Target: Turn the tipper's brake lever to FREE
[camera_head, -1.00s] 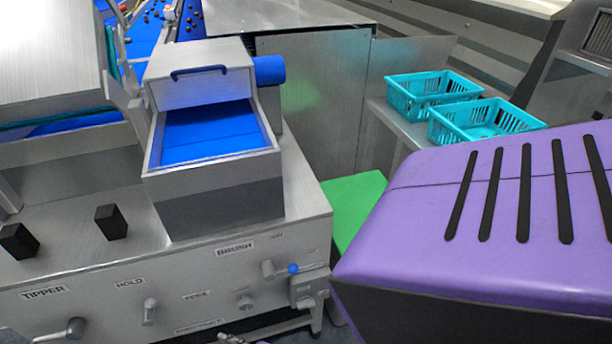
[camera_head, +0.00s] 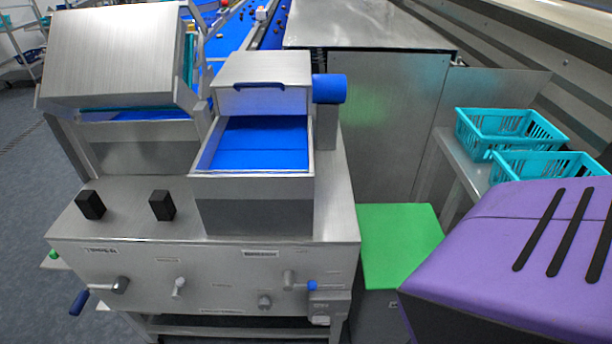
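The tipper machine's grey front panel (camera_head: 215,310) is at the lower left in the head view. Under the tipper label (camera_head: 101,250) is a crank (camera_head: 121,285) with a blue handle (camera_head: 78,303) pointing down-left. To its right, below a small label that reads HOLD in the earlier frame, a short pale lever (camera_head: 178,287) stands roughly upright. It looks like the brake lever. The small print beside it is too blurred to read. Neither of my grippers is in view.
Two black blocks (camera_head: 90,205) (camera_head: 162,205) stand on the ledge. A green board (camera_head: 400,245) is to the right. Teal crates (camera_head: 510,125) rest behind. Floor at left is clear.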

